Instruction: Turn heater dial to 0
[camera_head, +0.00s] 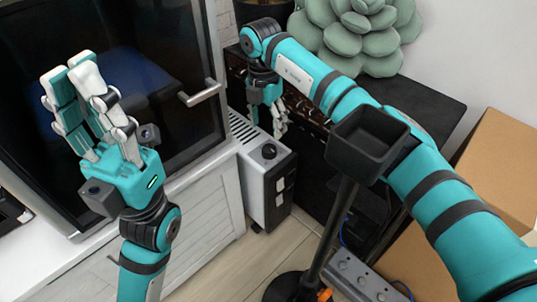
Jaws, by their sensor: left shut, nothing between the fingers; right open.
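The heater (257,172) is a white and black box standing on the floor between the white cabinet and a dark shelf, with slots along its top. Its round black dial (269,151) sits on top at the near end; its setting is too small to read. My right gripper (279,132) is open and points down just above and behind the dial, apart from it as far as I can tell. My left gripper (76,70) is shut and empty, raised at the left in front of the dark glass door, far from the heater.
A white cabinet (205,208) with a dark glass-doored unit (150,60) stands left of the heater. A dark shelf with a succulent plant (358,35) stands behind. A black square holder on a pole (365,143) rises at right front. Cardboard boxes (500,160) stand at the right.

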